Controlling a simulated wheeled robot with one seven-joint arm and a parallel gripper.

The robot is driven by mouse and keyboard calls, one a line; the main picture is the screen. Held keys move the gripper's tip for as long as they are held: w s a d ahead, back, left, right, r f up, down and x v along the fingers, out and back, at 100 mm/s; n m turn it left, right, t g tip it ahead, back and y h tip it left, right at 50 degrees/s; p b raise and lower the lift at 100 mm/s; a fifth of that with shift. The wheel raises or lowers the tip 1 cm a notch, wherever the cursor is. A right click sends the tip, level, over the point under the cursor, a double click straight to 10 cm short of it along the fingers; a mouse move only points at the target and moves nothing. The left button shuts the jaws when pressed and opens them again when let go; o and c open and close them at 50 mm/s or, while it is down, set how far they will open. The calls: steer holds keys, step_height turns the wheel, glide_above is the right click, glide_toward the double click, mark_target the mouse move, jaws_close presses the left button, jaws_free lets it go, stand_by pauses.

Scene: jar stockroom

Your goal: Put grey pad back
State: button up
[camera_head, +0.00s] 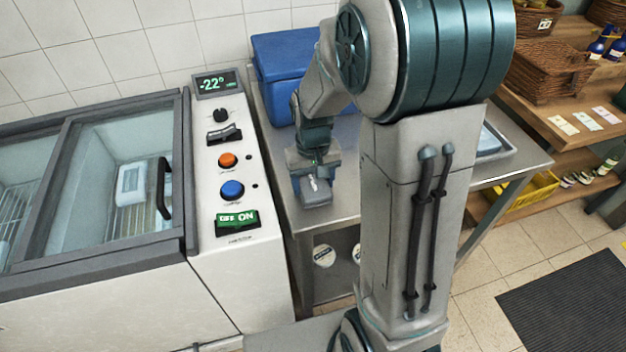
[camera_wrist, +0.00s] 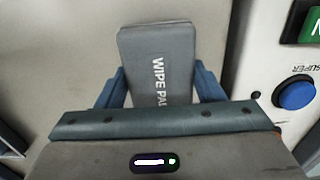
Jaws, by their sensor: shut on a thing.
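The grey pad (camera_wrist: 158,60), with "WIPE PAD" in pale letters on it, shows upright in the middle of the wrist view. My gripper (camera_wrist: 160,88) is shut on it, with a blue finger at each side of the pad. In the head view my gripper (camera_head: 314,188) is at the left part of the steel table (camera_head: 342,205), close to the freezer's control panel. I cannot tell whether the pad touches the surface beneath it.
The control panel (camera_head: 238,130) with orange and blue buttons stands left of my gripper, beside the glass-lidded freezer (camera_head: 60,262). A blue cool box (camera_head: 283,62) is behind on the table. A tray (camera_head: 492,142) lies at the table's right. Wooden shelves (camera_head: 562,135) stand further right.

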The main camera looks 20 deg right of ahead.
mark_target(313, 183)
steer(key=shift+f, duration=0.15)
steer(key=o, duration=1)
step_height(313, 183, up, 12)
steer(key=s+t, duration=0.2)
steer(key=s, duration=1.1)
steer(key=shift+s+r+t+p, duration=0.2)
steer(key=shift+r+t+p, duration=0.2)
steer(key=shift+p, duration=0.05)
